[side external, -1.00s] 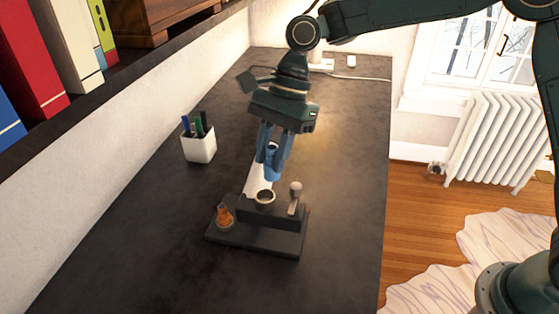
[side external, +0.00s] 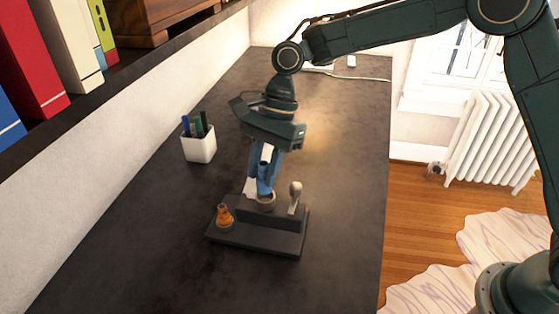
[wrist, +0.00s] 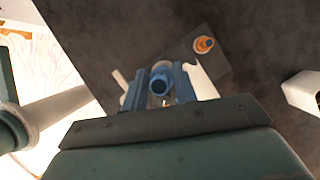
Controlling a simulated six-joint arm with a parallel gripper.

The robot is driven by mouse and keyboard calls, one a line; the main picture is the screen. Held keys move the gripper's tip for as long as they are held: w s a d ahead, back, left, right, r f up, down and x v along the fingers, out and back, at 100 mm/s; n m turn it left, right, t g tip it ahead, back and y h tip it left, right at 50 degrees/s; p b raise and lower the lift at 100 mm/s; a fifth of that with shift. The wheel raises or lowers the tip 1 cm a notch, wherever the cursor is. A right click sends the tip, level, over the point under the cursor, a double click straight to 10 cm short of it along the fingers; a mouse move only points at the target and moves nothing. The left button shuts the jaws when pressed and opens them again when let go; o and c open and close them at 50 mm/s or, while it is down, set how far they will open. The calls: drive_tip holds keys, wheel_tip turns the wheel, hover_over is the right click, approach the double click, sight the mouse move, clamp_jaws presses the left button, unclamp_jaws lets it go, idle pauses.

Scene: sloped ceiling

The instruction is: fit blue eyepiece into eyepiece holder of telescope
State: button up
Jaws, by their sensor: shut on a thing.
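The blue eyepiece (side external: 264,180) is upright between the fingers of my gripper (side external: 263,186), which is shut on it. In the side view its lower end is at the ring-shaped eyepiece holder (side external: 266,203) of the telescope; I cannot tell how deep it sits. In the wrist view the eyepiece (wrist: 161,86) shows its dark top opening between the fingers (wrist: 166,88), and the holder is mostly hidden. The telescope part has a dark base (side external: 255,238) and a pale body behind the fingers.
An orange eyepiece (side external: 224,216) stands on the base's left side. A light knob on a stem (side external: 295,196) rises close to the holder's right. A white pen cup (side external: 199,147) stands farther left. The dark desk (side external: 345,180) is clear to the right.

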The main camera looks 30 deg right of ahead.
drive_tip(key=shift+f, duration=0.1)
drive_tip(key=shift+f, duration=1.9)
drive_tip(key=shift+f, duration=0.35)
